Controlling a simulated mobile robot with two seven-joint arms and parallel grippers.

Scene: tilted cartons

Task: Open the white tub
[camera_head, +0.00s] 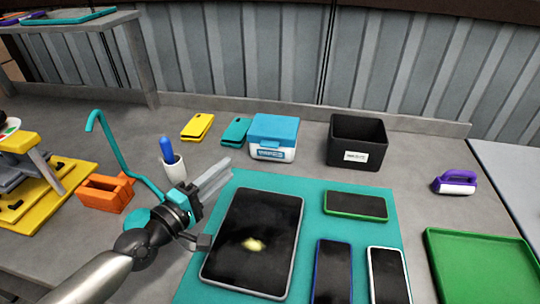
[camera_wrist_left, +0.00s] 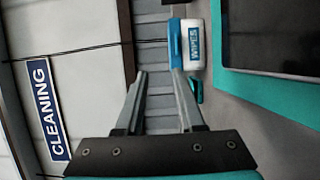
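The white tub (camera_head: 272,153) has a blue lid and a blue front label. It stands upright at the back of the bench, behind the teal mat, with its lid down. In the left wrist view the tub (camera_wrist_left: 193,45) appears turned sideways beyond the fingers, with WIPES on its label. My left gripper (camera_head: 228,170) is in front of the tub and to its left, apart from it. The left wrist view shows its two fingers (camera_wrist_left: 160,76) spread with nothing held between them. My right gripper is in neither view.
A black bin (camera_head: 357,128) stands right of the tub, and teal (camera_head: 236,131) and yellow (camera_head: 197,127) items lie left. A white cup (camera_head: 174,168) with a blue-topped item is beside my left gripper. A tablet (camera_head: 253,243) and several phones lie on the teal mat (camera_head: 315,220).

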